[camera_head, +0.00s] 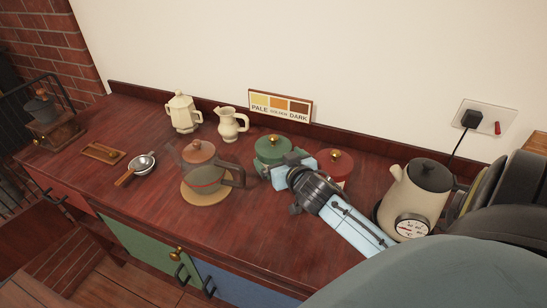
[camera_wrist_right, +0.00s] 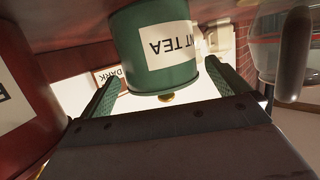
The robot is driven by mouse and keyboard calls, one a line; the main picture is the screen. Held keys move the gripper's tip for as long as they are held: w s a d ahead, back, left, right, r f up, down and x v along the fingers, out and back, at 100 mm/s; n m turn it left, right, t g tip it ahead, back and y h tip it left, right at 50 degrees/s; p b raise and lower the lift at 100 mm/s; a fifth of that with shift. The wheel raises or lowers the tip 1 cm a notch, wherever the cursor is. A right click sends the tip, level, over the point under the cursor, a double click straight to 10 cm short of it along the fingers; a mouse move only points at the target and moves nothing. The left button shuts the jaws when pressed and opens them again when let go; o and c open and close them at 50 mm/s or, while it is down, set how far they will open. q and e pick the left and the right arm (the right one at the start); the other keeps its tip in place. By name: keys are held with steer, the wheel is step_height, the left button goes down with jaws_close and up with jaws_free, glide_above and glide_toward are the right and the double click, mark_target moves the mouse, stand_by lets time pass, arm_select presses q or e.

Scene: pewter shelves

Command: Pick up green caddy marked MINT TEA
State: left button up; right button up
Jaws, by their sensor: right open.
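The green caddy (camera_head: 270,148), with a brass knob on its lid, stands on the wooden counter in the head view. My right gripper (camera_head: 284,170) is at its front right and hides part of it. In the right wrist view the green caddy (camera_wrist_right: 152,50) appears upside down, its white label reading "NT TEA" where visible. The open fingers of my right gripper (camera_wrist_right: 163,70) stand on either side of it, with gaps visible; I cannot tell how deep it sits between them. My left gripper is not in view.
A red caddy (camera_head: 335,164) stands close right of the green one; it also shows in the wrist view (camera_wrist_right: 28,120). A glass pot (camera_head: 203,174) on a round mat is to the left. A cream kettle (camera_head: 412,195) stands right. A PALE-DARK sign (camera_head: 281,106) is behind.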

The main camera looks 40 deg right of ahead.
steer(key=x, duration=0.3)
steer(key=shift+w+f, duration=0.1)
steer(key=shift+w, duration=0.05)
steer(key=c, duration=1.5)
